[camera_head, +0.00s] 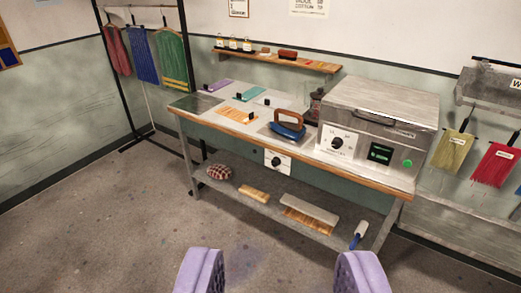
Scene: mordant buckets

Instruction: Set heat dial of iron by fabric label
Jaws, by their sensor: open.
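A blue iron (286,131) with a brown handle rests on a grey plate on the workbench (189,118). A white panel with a black dial (276,160) sits on the bench front just below the iron; its markings are too small to read. Fabric pieces with small black clips or tags lie on the bench: an orange one (238,115), a teal one (249,93) and a purple one (219,85). Their label text is unreadable. My gripper (281,278) shows as two lilac fingers, wide apart and empty, in front of the bench.
A steel machine (378,125) with its own dial, a small screen and a green button stands at the bench's right end. The lower shelf (220,188) holds a plaid cushion and brushes. A rack with hanging yarn (170,55) stands left. The floor (110,220) in front is clear.

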